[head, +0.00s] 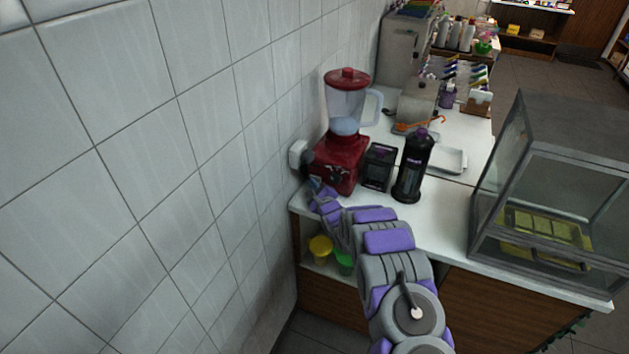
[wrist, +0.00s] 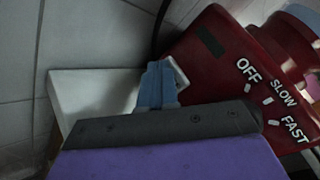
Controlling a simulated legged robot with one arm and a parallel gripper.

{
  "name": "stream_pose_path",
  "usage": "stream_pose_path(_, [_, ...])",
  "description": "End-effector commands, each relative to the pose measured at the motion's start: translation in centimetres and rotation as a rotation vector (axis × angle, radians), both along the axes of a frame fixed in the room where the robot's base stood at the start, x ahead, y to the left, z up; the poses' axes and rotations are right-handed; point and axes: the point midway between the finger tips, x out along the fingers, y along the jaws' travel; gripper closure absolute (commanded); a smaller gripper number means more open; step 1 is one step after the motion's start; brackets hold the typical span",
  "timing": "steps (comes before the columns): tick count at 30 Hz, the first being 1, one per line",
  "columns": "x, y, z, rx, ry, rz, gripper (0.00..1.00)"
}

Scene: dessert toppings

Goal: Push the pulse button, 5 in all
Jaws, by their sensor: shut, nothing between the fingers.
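The red blender (head: 338,165) stands on the white counter against the tiled wall, with its clear jug and red lid on top. Its red base also shows in the wrist view (wrist: 222,72), tilted, with the words OFF, SLOW and FAST and a dark rectangular patch. I cannot make out a pulse button for certain. My gripper (head: 318,190) is at the counter's left corner, low in front of the blender base. In the wrist view my gripper's blue fingers (wrist: 158,84) are together and empty, left of the base's face. I cannot tell whether they touch it.
A dark box (head: 379,167) and a black bottle (head: 413,167) stand right of the blender. A white wall outlet (head: 298,154) is at its left. A glass case (head: 545,190) fills the counter's right end. Yellow and green cups (head: 320,248) sit on the shelf below.

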Motion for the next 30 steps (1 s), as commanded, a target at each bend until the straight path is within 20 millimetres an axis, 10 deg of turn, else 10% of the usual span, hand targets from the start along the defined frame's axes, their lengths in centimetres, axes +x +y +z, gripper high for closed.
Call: stream_pose_path(30, [-0.8, 0.2, 0.0, 0.001, 0.002, 0.000, 1.00])
